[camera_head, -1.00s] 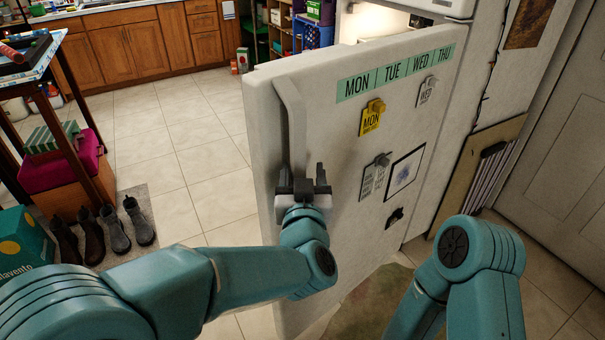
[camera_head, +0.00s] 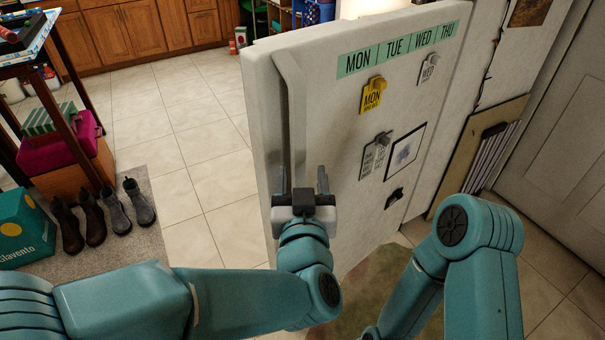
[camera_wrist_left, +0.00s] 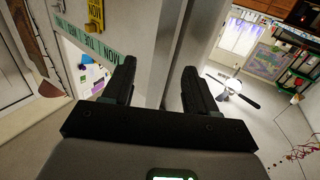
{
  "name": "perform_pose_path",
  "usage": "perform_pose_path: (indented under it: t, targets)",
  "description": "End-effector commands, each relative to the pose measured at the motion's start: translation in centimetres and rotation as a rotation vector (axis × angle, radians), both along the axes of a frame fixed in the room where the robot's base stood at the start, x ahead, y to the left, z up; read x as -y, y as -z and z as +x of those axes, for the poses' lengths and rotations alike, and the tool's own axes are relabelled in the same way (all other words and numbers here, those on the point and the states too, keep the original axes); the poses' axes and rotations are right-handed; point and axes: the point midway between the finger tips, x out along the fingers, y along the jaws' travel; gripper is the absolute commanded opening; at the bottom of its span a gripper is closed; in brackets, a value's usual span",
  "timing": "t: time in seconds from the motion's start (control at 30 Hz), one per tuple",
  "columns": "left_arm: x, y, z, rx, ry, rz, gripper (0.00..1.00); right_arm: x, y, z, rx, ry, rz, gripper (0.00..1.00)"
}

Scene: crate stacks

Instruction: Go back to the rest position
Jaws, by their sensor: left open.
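The white fridge door (camera_head: 345,150) stands open in the middle of the head view, with a long vertical handle (camera_head: 293,115) near its left edge. My left gripper (camera_head: 302,182) is in front of the handle's lower part, its two fingers spread and pointing at the door. In the left wrist view the fingers (camera_wrist_left: 158,72) are wide apart with nothing gripped between them, and the pale door lies beyond. Whether a finger touches the handle I cannot tell. My right arm is folded at the lower right, and its gripper is out of view.
Magnets and notes, including a yellow MON clip (camera_head: 373,95), are on the door. A table (camera_head: 45,75), a pink case (camera_head: 62,160) on an orange box, and several boots (camera_head: 105,218) are at left. The tiled floor (camera_head: 185,150) between them and the door is clear.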

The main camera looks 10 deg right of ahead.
Motion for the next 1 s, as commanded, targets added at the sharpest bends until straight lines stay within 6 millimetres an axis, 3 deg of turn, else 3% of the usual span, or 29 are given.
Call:
perform_pose_path:
  t: [0.23,0.33,0.47,0.57,0.67,0.77,0.83,0.9,1.0]
  targets:
    - [-0.1,0.0,0.1,-0.001,-0.003,0.000,0.57,0.0,-0.1,0.0,0.000,0.000,0.000,0.43]
    - [-1.9,0.2,1.3,-0.019,-0.043,0.003,0.57,0.0,-0.7,0.0,0.000,0.000,0.000,0.43]
    - [-7.6,3.1,4.7,-0.104,-0.168,0.035,0.57,0.0,-2.5,0.0,0.000,0.000,0.000,0.43]
    - [-13.9,7.7,6.4,-0.217,-0.268,0.097,0.57,0.0,-4.3,0.0,0.000,0.000,0.000,0.43]
    - [-19.4,14.0,6.0,-0.390,-0.298,0.147,0.57,0.0,-6.0,0.0,0.000,0.000,0.000,0.43]
    - [-23.5,20.9,3.0,-0.607,-0.276,0.133,0.57,0.0,-7.6,0.0,0.000,0.000,0.000,0.43]
    - [-25.1,25.4,-0.6,-0.779,-0.239,0.085,0.57,0.0,-8.7,0.0,0.000,0.000,0.000,0.43]
    - [-25.4,29.1,-5.2,-0.958,-0.188,0.009,0.57,0.0,-9.5,0.0,0.000,0.000,0.000,0.43]
    - [-24.0,32.4,-11.8,-1.191,-0.101,-0.108,0.57,0.0,-10.0,0.0,0.000,0.000,0.000,0.43]
